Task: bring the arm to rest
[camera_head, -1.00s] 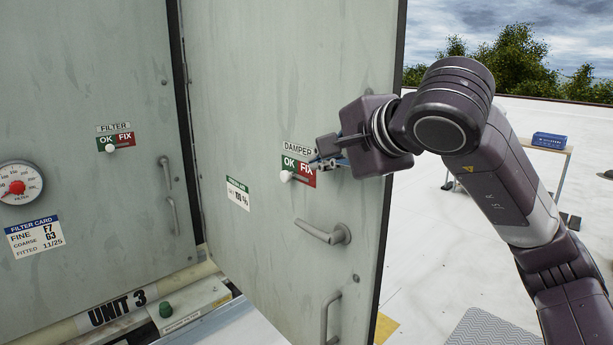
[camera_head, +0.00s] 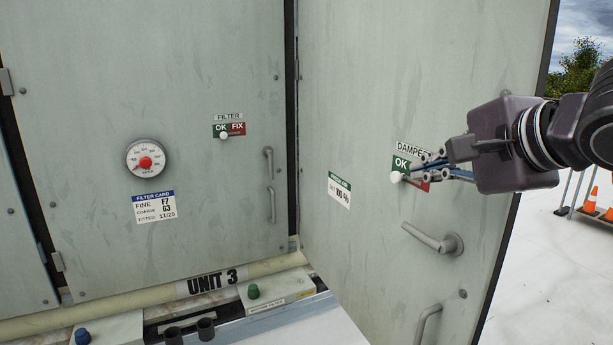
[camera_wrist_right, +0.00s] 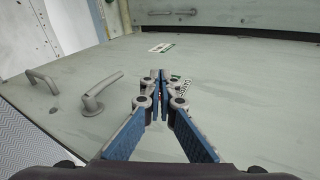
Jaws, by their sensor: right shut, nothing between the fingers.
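My right arm comes in from the right in the head view. Its gripper (camera_head: 424,171) is shut and empty, in front of the DAMPER sign (camera_head: 412,148) on the open door (camera_head: 365,100). Its fingers partly cover the OK/FIX plate (camera_head: 400,163). The plate's white knob (camera_head: 396,177) sits under OK, close by the fingertips; I cannot tell whether they touch. In the right wrist view the gripper (camera_wrist_right: 160,77) also shows with its fingertips together, pointing at the door surface. My left gripper is in neither view.
A lever handle (camera_head: 433,238) is on the door below the plate. The FILTER plate (camera_head: 229,130), a dial gauge (camera_head: 146,158) and a filter card (camera_head: 155,207) are on the panel to the left. Traffic cones (camera_head: 591,201) stand on the open roof at the right.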

